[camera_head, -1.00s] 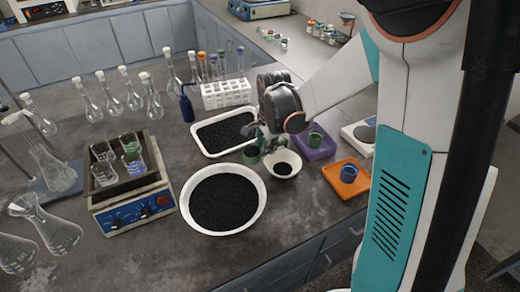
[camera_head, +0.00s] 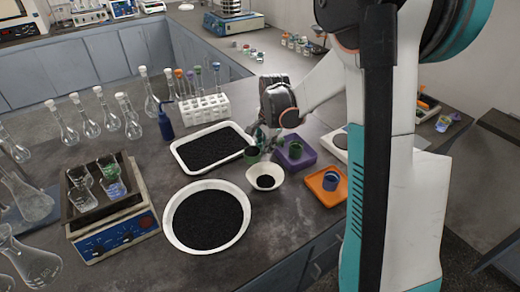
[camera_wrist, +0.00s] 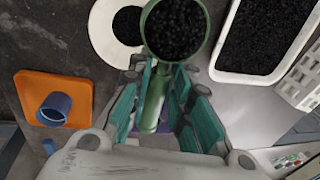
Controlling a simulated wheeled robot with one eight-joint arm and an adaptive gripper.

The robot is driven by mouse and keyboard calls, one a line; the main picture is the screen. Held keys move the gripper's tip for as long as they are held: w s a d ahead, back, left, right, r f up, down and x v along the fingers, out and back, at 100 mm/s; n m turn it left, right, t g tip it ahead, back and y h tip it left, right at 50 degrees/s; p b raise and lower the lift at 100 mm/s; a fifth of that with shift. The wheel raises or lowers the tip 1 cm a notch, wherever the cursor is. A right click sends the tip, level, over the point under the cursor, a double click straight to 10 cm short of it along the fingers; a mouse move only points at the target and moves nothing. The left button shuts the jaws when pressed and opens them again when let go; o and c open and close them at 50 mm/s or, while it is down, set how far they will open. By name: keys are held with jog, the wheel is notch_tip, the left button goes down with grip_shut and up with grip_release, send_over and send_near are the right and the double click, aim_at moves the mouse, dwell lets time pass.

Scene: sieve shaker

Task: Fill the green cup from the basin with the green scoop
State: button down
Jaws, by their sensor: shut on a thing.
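My gripper (camera_head: 268,138) is shut on the handle of the green scoop (camera_head: 252,154). In the wrist view the scoop's round bowl (camera_wrist: 174,28) is upright and full of black granules. The scoop is above the table between the rectangular white tray and the small white bowl. The green cup (camera_head: 295,149) stands on a purple tray (camera_head: 298,163), just right of my gripper; its inside is too small to judge. It is hidden behind my gripper in the wrist view. The large round white basin (camera_head: 168,225) holds black granules in front.
The rectangular white tray (camera_head: 180,160) of granules is left of my gripper. The small white bowl (camera_head: 266,190) holds some granules. A blue cup (camera_head: 330,181) stands on an orange tray (camera_head: 322,197). A tube rack (camera_head: 204,110) and glass flasks stand further back and left.

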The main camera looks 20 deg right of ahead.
jog(key=shift+w+d+p, duration=0.4)
jog(key=shift+w+d, duration=2.15)
jog(key=shift+d, duration=2.95)
jog(key=shift+w+d+p, duration=0.35)
jog(key=shift+w+d, duration=2.2)
jog(key=shift+d, duration=2.95)
jog(key=shift+s+d+f+t+y+b, duration=0.1)
jog(key=shift+s+f+t+y+b, duration=0.5)
jog(key=shift+t+b, duration=1.8)
jog(key=shift+s+a+f+t+y+b, duration=0.2)
jog(key=shift+f+t+b, duration=1.05)
jog(key=shift+t, duration=2)
jog(key=shift+s+d+f+t+y+b, duration=0.2)
jog(key=shift+s+f+t+y+b, duration=0.3)
jog(key=shift+t+b, duration=2.05)
jog(key=shift+t+p, duration=0.3)
jog(key=shift+t, duration=0.1)
